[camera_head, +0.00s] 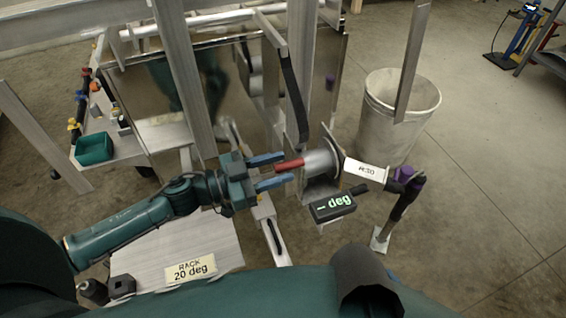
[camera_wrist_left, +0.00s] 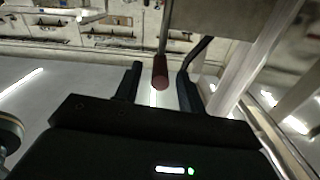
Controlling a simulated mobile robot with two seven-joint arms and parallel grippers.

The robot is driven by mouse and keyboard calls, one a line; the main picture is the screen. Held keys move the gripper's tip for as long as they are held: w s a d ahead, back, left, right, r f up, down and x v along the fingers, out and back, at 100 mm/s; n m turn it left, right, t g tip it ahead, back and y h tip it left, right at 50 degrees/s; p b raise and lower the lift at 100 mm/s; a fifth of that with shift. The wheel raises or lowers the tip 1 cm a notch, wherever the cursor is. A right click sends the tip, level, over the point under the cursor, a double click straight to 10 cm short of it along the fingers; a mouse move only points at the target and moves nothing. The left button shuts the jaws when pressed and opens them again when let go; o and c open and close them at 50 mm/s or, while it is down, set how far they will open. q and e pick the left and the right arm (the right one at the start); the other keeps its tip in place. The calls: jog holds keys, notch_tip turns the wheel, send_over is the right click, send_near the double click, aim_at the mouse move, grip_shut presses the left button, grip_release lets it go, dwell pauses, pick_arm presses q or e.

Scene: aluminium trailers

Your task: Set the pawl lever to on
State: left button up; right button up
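A lever with a red grip (camera_head: 289,165) sticks out to the left from a grey metal drum (camera_head: 320,162) on the upright frame; I take it to be the pawl lever, but no on or off marking is readable. My left gripper (camera_head: 285,169) is open, with its blue-tipped fingers on either side of the red grip's end. In the left wrist view, the red grip (camera_wrist_left: 160,72) shows between the two dark fingers (camera_wrist_left: 158,82), with visible gaps on both sides. My right gripper is not in view.
Metal uprights rise behind. A grey bin (camera_head: 398,105) stands beyond. Floor at the right is open.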

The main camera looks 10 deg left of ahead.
pick_arm(q)
jog(key=shift+x, duration=0.85)
jog(key=shift+c, duration=0.2)
grip_shut()
